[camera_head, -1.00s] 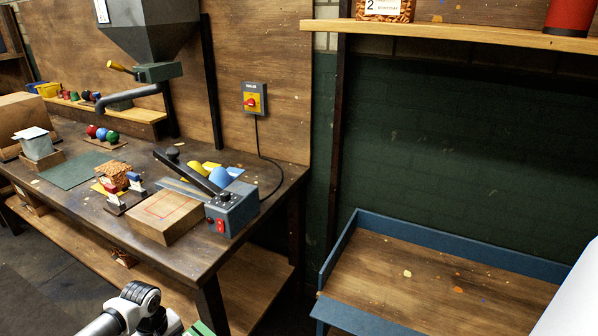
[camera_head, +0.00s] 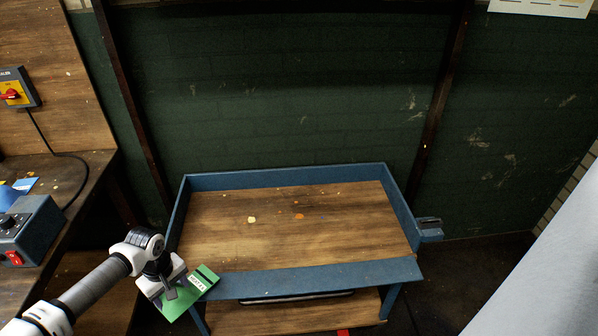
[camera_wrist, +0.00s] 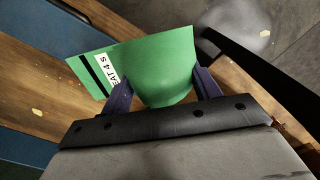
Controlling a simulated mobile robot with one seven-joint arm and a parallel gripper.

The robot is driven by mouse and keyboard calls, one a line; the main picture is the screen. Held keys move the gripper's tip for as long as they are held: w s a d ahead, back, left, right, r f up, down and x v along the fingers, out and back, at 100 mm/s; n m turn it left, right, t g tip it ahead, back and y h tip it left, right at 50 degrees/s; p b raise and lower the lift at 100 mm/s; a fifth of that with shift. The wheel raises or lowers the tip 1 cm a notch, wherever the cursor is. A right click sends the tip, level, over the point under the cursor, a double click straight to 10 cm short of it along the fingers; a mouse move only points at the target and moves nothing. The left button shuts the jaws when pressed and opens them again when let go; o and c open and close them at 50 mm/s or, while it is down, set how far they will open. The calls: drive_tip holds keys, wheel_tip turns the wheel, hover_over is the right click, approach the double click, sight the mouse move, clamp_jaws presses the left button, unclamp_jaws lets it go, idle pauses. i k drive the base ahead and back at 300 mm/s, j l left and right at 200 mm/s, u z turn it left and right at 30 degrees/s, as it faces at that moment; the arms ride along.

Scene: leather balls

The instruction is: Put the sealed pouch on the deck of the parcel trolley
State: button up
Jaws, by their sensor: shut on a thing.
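The green pouch (camera_head: 186,295) has a white label and a dark stripe near one end. My gripper (camera_head: 170,291) is shut on it, at the front left corner of the parcel trolley. In the wrist view the pouch (camera_wrist: 150,62) bulges between the two fingers of my gripper (camera_wrist: 163,88). The parcel trolley has a brown wooden deck (camera_head: 300,228) with blue side boards. The deck is bare except for a few small paint-like specks. The pouch is held near the blue front board, left of the middle of the deck.
A workbench (camera_head: 80,185) with a blue-grey sealer box (camera_head: 30,232) stands at the left. The trolley has a lower wooden shelf (camera_head: 300,315). A large pale surface fills the lower right.

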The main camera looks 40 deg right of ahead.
sight(290, 222)
drive_tip(key=i+z, duration=0.1)
drive_tip(key=z, duration=0.4)
drive_tip(key=i+z, duration=0.1)
drive_tip(key=z, duration=0.4)
